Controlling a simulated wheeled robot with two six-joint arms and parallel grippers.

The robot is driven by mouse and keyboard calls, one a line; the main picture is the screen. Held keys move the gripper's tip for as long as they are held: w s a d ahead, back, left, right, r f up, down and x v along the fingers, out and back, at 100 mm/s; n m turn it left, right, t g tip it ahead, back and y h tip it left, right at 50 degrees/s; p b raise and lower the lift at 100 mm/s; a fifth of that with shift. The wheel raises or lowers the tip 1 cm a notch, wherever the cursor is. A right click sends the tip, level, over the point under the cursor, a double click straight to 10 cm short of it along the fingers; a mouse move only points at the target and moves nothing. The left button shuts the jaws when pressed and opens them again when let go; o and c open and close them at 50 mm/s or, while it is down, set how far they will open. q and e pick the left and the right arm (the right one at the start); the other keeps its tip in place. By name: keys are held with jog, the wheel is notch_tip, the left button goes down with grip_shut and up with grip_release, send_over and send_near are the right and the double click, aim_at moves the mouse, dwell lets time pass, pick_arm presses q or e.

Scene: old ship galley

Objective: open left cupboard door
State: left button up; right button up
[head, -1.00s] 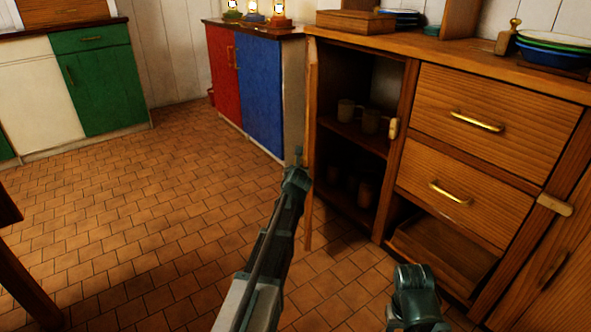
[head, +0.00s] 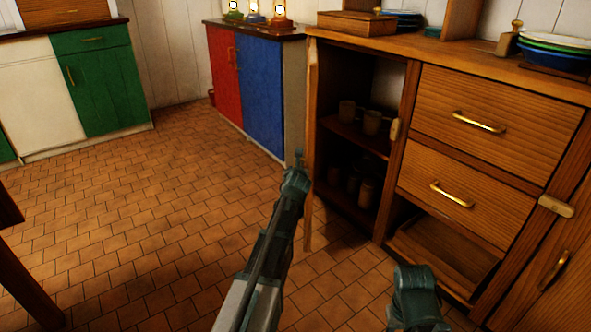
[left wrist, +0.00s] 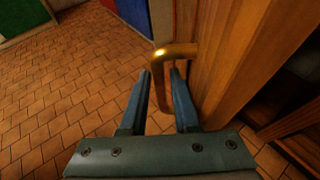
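The left cupboard door (head: 311,150) stands swung well out from the wooden cabinet, seen nearly edge-on in the head view. Its inside, with shelves (head: 350,134) and several mugs, is exposed. The left wrist view shows the door's face (left wrist: 225,60) and its brass handle (left wrist: 176,50). My left gripper (left wrist: 161,72) has its two fingers apart, one on each side of the handle bar, with a small gap showing. In the head view its fingers are hard to make out at the end of my left arm. Of my right arm, only a dark link shows at the bottom; its fingers are not visible.
Drawers (head: 468,125) with brass handles are right of the open compartment. A wooden latch (head: 395,130) sits on the post between. Red and blue cupboards (head: 260,92) stand behind the door. The tiled floor (head: 150,220) at left is clear, except a dark wooden leg at the edge.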

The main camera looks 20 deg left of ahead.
pick_arm(q)
jog(key=p+v, duration=0.4)
jog(key=v, duration=0.9)
jog(key=shift+p, duration=0.3)
jog(key=shift+w+r, duration=0.1)
